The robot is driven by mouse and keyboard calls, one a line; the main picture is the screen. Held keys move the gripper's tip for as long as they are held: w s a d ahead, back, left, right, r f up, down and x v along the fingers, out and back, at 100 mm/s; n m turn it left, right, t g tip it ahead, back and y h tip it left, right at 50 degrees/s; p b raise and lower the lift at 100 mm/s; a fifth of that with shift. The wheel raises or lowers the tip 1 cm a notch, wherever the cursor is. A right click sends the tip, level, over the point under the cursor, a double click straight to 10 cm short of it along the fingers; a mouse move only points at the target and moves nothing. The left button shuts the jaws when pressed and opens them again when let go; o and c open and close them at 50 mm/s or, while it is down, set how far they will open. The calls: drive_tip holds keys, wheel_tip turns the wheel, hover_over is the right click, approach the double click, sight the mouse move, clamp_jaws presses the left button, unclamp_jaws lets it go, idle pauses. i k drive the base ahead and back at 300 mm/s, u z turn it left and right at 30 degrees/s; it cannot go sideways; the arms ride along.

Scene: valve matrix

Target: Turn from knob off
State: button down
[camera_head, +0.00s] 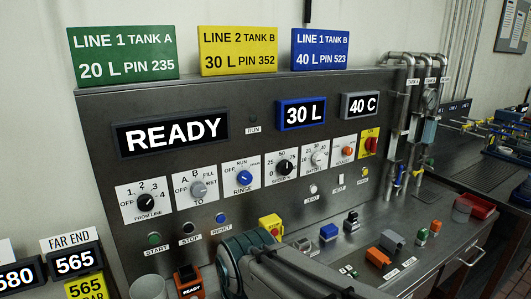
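The FROM LINE knob (146,202) is a black round knob on a white plate, at the left of the dark upright control panel (215,105). Part of my arm (290,275) shows at the bottom middle, below and to the right of the knob. My gripper's fingers cannot be seen.
To the right sit the grey TO knob (198,188), the blue RINSE knob (244,177) and several other controls. START (154,239), STOP (188,228) and RESET (221,218) buttons lie below. The display (172,133) reads READY. Space before the FROM knob looks clear.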

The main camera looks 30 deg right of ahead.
sight(145, 202)
drive_tip(key=k, duration=0.5)
drive_tip(key=z, duration=2.3)
drive_tip(key=k, duration=1.4)
drive_tip(key=u, duration=1.75)
drive_tip(key=i, duration=1)
drive_tip(key=z, duration=0.05)
